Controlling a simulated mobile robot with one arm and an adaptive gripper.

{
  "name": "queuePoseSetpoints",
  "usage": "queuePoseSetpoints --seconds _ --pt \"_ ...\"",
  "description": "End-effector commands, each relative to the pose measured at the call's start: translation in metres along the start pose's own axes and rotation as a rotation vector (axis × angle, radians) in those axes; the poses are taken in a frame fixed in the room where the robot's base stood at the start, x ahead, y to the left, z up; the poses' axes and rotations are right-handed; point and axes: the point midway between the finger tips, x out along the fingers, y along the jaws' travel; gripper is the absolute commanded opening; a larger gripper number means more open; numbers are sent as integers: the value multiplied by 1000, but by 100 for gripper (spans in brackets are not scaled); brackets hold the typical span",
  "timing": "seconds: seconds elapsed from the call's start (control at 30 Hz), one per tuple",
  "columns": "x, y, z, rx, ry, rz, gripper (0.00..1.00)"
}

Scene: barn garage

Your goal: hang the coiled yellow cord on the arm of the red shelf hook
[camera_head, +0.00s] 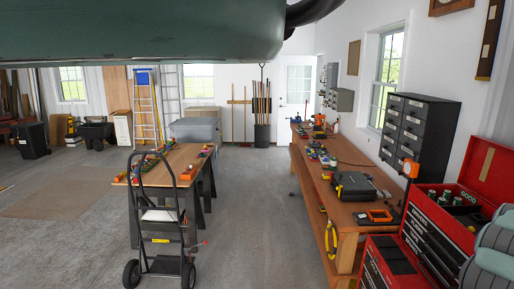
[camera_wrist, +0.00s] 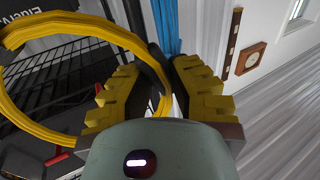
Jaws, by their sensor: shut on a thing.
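My gripper (camera_wrist: 160,93) shows in the wrist view, with ridged yellow fingers. It is shut on the coiled yellow cord (camera_wrist: 85,25), whose large loop spreads out to the left of the fingers. A dark strip (camera_wrist: 143,45) runs beside the cord near the fingertips; I cannot tell whether it belongs to the cord. The gripper and the held cord are not in the head view.
A black wire shelf (camera_wrist: 62,72) stands behind the loop, and a blue hanging thing (camera_wrist: 166,25) is just beyond the fingers. In the head view, a wooden workbench (camera_head: 335,203) and red toolbox (camera_head: 423,238) stand right, a hand truck (camera_head: 160,222) left; floor between is clear.

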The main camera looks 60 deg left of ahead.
Motion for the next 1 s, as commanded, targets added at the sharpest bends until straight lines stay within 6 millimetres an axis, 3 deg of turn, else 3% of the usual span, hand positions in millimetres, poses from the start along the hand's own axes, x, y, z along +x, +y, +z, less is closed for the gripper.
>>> queuePoseSetpoints --seconds 0.73,1.0 --pt "39 21 0 -1 1 4 0" --pt "49 25 13 0 2 3 0"
